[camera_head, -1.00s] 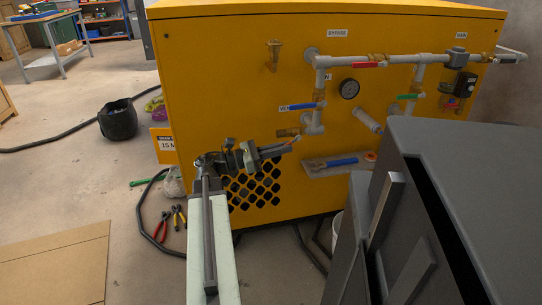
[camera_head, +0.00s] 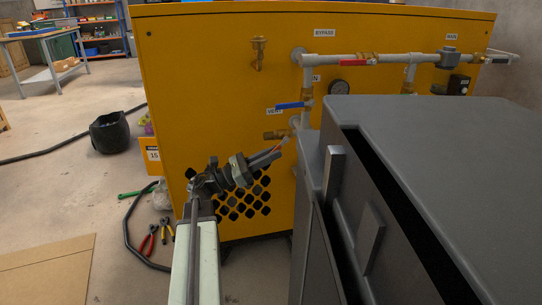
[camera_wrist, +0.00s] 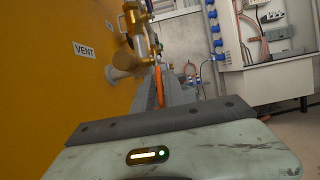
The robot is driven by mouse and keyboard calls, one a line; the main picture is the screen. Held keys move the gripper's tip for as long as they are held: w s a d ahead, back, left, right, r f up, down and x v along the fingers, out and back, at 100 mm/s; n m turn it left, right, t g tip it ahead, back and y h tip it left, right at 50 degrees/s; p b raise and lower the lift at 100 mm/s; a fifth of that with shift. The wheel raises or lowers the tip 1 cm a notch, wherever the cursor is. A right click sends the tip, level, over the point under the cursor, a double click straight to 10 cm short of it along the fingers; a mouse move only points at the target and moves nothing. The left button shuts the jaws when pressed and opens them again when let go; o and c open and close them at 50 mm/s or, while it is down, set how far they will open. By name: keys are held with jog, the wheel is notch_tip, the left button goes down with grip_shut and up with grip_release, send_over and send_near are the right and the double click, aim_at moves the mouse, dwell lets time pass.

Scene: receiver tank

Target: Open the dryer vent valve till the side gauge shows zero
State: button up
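The vent valve is a small brass fitting (camera_head: 275,135) low on the yellow dryer's front, below the VENT label (camera_head: 274,111). In the wrist view its brass body (camera_wrist: 138,28) stands right of the VENT label (camera_wrist: 83,51). An orange-red lever (camera_wrist: 159,86) lies between my gripper's grey fingers; its tip also shows in the head view (camera_head: 284,142). My gripper (camera_head: 277,154) points at the valve from the lower left. Whether the fingers press on the lever is not clear. A round black-rimmed gauge (camera_head: 339,87) is partly hidden by the grey cabinet; its needle is unreadable.
A large dark grey cabinet (camera_head: 440,140) fills the right foreground. A blue lever (camera_head: 294,105) sits just above the vent valve and a red lever (camera_head: 357,61) on the bypass pipe. Pliers (camera_head: 150,238) and a black hose lie on the floor, left.

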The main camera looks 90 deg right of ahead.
jog(key=shift+w+f, duration=0.1)
jog(key=shift+w, duration=0.05)
jog(key=w+a+f+b, duration=0.1)
jog(key=w+a+b, duration=0.1)
jog(key=w, duration=1.4)
jog(key=shift+a+f, duration=0.35)
jog(key=shift+a, duration=0.35)
